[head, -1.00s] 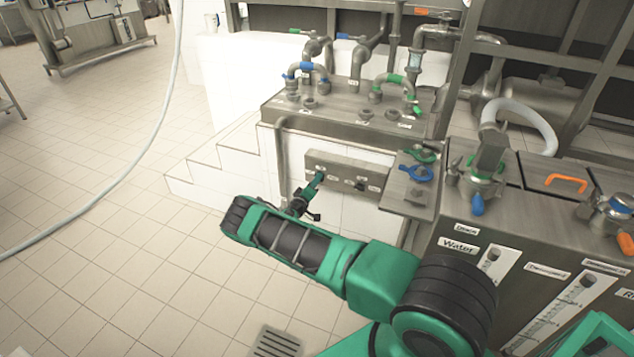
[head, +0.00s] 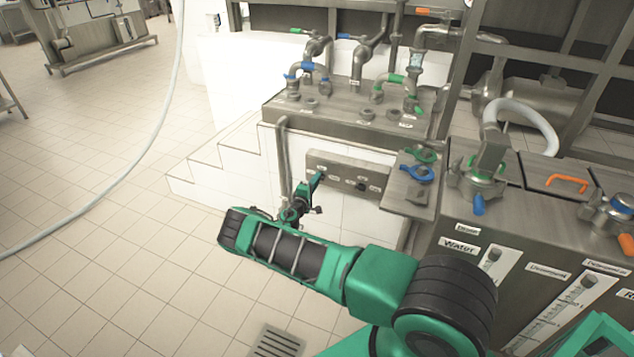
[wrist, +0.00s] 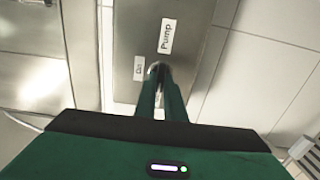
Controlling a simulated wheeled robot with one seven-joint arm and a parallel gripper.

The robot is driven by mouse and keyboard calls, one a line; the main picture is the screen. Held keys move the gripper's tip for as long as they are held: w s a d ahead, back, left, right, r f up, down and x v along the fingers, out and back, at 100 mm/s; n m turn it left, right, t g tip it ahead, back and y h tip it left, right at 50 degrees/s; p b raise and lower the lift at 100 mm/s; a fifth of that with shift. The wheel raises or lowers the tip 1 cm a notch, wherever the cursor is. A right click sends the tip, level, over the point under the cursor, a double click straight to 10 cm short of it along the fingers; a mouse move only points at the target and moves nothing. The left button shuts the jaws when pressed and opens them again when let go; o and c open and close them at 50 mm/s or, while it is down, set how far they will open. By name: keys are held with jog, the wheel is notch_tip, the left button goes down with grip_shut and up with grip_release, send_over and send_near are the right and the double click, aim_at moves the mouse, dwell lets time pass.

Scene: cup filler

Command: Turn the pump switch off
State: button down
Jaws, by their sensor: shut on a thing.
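The pump switch (wrist: 156,69) is on a steel panel, beside a label reading "Pump" and a smaller label that seems to read "On". My gripper (wrist: 160,75) has its two green fingers close together around the switch in the wrist view; the fingers cover most of it, so its setting cannot be told. In the head view the switch panel (head: 348,174) is fixed to the front of the white tiled block. My gripper (head: 319,175) reaches the panel's left part there, and its fingertips are small and hard to make out.
Above the panel is a steel top (head: 345,112) with pipes and coloured valves. To its right is a steel shelf (head: 408,193) with green and blue handles. A tank marked "Water" (head: 460,245) stands at the right. The tiled floor (head: 120,260) at the left is open, apart from a hose.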

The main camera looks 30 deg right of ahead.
jog(key=shift+w+a+f, duration=0.1)
jog(key=shift+a+f, duration=0.15)
jog(key=shift+f, duration=0.05)
jog(key=c, duration=1.8)
grip_release()
jog(key=shift+c, duration=0.2)
jog(key=shift+d+r, duration=0.1)
jog(key=shift+d, duration=0.05)
jog(key=v, duration=1)
jog(key=shift+s+a, duration=0.3)
